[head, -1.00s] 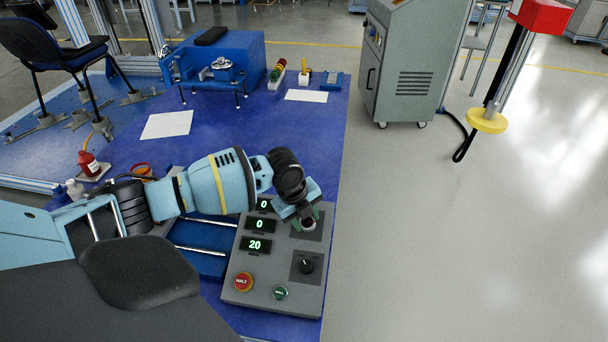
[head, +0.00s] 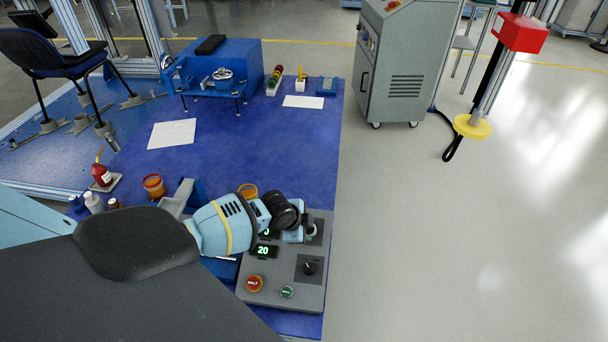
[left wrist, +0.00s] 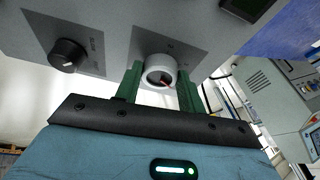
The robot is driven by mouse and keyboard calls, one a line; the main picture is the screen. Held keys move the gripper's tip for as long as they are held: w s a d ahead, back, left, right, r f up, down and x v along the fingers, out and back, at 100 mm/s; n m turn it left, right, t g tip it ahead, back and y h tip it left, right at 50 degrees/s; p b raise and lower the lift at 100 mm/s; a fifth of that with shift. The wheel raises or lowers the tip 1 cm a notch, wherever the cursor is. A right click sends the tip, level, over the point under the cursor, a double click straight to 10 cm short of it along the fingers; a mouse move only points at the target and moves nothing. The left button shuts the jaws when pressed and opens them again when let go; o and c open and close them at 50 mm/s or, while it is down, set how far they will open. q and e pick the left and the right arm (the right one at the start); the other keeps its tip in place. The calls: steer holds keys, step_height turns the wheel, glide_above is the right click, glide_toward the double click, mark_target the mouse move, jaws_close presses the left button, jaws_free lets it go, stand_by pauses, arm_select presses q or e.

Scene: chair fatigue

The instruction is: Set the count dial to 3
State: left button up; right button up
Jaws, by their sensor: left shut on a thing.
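The grey control panel (head: 277,295) lies at the front right edge of the blue table. My left gripper (head: 309,233) is over the panel's upper right. In the left wrist view its green fingers (left wrist: 158,85) are shut on the white knob, one on each side. One display (head: 263,251) reads 20; those above it are partly or wholly hidden by my arm. My right gripper is out of view.
A red HALT button (head: 254,283) and a green button (head: 287,292) sit on the panel's lower part. A blue fixture (head: 222,72) stands at the back. The table's middle is clear.

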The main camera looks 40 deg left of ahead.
arm_select(q)
steer(key=n+p, duration=0.2)
steer(key=n, duration=0.1)
steer(key=shift+d+r+t+y, duration=0.1)
steer(key=shift+r+t+y, duration=0.1)
steer(key=shift+t+y, duration=0.1)
steer(key=shift+s+n+p, duration=0.1)
steer(key=shift+n+p, duration=0.4)
steer(key=shift+n, duration=0.4)
steer(key=n, duration=0.1)
steer(key=n+y+p, duration=0.1)
steer(key=n, duration=0.2)
steer(key=shift+d+f+t+y, duration=0.2)
steer(key=shift+f+t+y, duration=0.05)
steer(key=shift+t+y, duration=0.15)
steer(key=shift+n+y+p, duration=0.4)
steer(key=shift+n, duration=1)
steer(key=o, duration=1)
steer(key=shift+s, duration=0.1)
